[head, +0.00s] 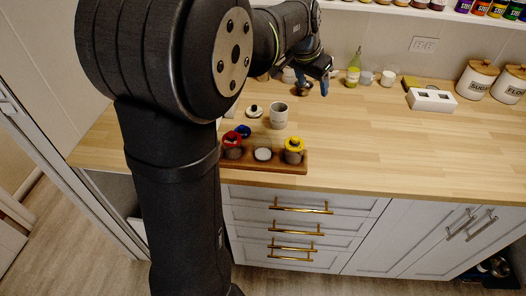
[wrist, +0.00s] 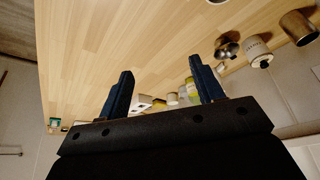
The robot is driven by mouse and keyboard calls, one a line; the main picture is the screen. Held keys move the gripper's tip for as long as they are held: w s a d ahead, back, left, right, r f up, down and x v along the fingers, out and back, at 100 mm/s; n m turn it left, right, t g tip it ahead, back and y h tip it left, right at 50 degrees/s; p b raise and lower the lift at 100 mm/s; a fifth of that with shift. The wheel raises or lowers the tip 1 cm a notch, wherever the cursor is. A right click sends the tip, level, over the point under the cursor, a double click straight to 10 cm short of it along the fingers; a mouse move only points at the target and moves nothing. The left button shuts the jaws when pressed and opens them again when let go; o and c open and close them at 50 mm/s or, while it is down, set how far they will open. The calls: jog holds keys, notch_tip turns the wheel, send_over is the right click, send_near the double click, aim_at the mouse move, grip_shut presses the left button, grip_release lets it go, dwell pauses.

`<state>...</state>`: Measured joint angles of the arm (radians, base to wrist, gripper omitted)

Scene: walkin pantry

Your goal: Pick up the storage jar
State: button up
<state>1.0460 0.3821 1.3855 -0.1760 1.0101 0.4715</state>
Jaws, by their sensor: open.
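No thing is plainly marked as the storage jar. A white cylindrical jar (head: 278,116) stands upright and open on the wooden counter, with a white lid with a dark knob (head: 254,111) lying to its left. White canisters labelled SUGAR (head: 475,80) and FLOUR (head: 510,86), with wooden lids, stand at the far right. My gripper (head: 324,84) is above the back of the counter, behind and right of the open jar. In the wrist view its two dark blue fingers (wrist: 160,70) are apart with nothing held between them. A labelled pale canister (wrist: 258,54) shows at upper right there.
A wooden tray (head: 285,167) at the front edge holds small jars, with red (head: 232,139) and yellow (head: 294,143) tops. A green bottle (head: 353,71) and small cups stand at the back. A white box (head: 432,101) is farther right. The centre-right counter is clear.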

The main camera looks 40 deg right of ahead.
jog(key=w+a+f+n+t+h, duration=0.1)
jog(key=w+a+f+n+t, duration=0.15)
jog(key=w+f, duration=0.35)
jog(key=n+t+h, duration=0.3)
jog(key=t+h, duration=0.2)
jog(key=h, duration=0.3)
send_over(258, 156)
notch_tip(258, 156, down, 5)
jog(key=s+a+f+m+g+h, duration=0.1)
jog(key=s+a+f+m+g, duration=0.15)
jog(key=a+f, duration=0.4)
jog(key=shift+x, duration=3.75)
jog(key=shift+r, duration=0.15)
jog(key=c, duration=0.8)
